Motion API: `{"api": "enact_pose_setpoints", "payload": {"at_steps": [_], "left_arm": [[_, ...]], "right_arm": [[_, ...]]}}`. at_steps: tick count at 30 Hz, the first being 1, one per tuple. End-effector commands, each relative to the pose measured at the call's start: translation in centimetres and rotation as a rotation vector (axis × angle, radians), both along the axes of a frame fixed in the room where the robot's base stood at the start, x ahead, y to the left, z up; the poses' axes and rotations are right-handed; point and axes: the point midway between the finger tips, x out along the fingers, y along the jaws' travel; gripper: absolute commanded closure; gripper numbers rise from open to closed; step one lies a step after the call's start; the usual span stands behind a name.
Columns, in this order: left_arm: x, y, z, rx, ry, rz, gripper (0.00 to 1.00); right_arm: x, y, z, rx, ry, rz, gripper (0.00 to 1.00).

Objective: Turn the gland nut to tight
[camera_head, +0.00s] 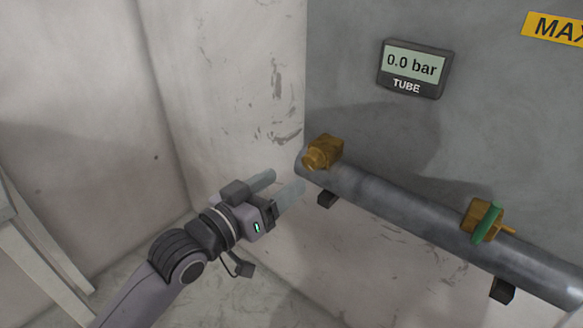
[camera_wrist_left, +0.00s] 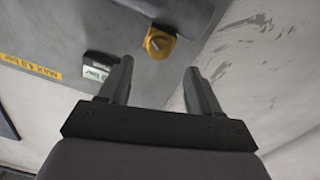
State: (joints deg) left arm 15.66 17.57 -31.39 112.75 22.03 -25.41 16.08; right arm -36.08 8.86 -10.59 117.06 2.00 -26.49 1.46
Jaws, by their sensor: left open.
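The brass gland nut (camera_head: 318,157) sits on a brass fitting at the left end of a grey pipe (camera_head: 400,207) in the head view. The left wrist view also shows the brass nut (camera_wrist_left: 159,43), ahead of and above the gap between the fingers. My left gripper (camera_head: 283,183) is open and empty, to the left of and a little below the nut in the head view, apart from it. Both fingers also show in the left wrist view (camera_wrist_left: 158,82). My right gripper is not in view.
A brass valve with a green handle (camera_head: 487,223) sits further right on the pipe. Black brackets (camera_head: 327,199) hold the pipe. A gauge (camera_head: 415,68) on the grey wall reads 0.0 bar. A yellow label (camera_head: 556,29) is at upper right. A pale wall stands at left.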

Motion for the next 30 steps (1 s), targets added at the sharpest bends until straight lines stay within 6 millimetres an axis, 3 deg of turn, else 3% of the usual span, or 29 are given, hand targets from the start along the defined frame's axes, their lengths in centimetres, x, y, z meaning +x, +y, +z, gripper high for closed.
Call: {"api": "enact_pose_setpoints", "payload": {"at_steps": [15, 29, 30], "left_arm": [[4.7, -3.7, 0.0, -0.002, 0.0, -0.001, 0.37], [5.6, -4.4, 0.0, 0.0, 0.0, -0.001, 0.37], [5.5, -4.4, 0.0, 0.0, 0.0, -0.001, 0.46]], "right_arm": [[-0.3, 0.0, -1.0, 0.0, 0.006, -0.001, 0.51], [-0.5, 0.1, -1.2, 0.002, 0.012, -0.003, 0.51], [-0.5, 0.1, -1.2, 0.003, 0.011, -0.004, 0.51]]}}
